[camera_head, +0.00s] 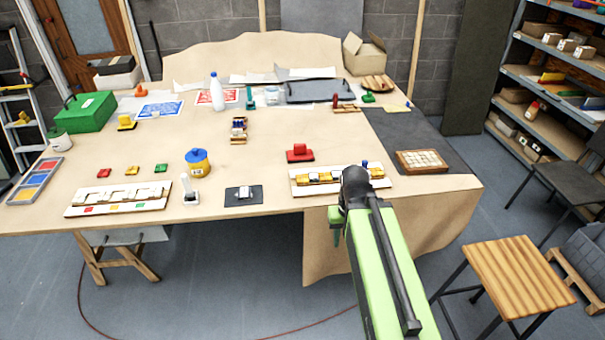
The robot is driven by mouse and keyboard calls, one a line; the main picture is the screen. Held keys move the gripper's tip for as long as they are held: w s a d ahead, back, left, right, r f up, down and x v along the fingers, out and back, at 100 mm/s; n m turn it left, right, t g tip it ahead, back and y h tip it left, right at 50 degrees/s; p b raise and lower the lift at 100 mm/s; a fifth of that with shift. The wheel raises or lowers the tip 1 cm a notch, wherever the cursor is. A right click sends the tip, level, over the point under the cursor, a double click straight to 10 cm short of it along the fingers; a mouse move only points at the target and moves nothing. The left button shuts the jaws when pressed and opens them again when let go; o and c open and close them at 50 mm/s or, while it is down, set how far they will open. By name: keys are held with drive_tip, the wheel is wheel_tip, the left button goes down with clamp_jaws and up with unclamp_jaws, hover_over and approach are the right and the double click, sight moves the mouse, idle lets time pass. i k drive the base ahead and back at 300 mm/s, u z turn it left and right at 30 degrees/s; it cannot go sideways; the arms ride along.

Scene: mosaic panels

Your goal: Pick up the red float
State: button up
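The red float (299,153) lies on the beige-covered table, right of the middle, with its red handle block upward on a dark base. It sits just behind a white board (300,190) with yellowish pieces on it. My gripper (338,222) is at the table's front edge, in front of and to the right of the float, and apart from it. The dark wrist and light green arm hide part of the board's right end. The fingers are small and partly hidden, so their opening does not show clearly.
A yellow jar with a blue lid (198,163) stands left of the float. A wooden tray of pale tiles (422,161) lies to the right on a dark mat (410,133). The table surface behind the float is mostly clear. A wooden stool (505,278) stands at the right front.

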sight(300, 153)
drive_tip(key=u, duration=0.65)
drive_tip(key=i, duration=1.45)
drive_tip(key=u, duration=0.75)
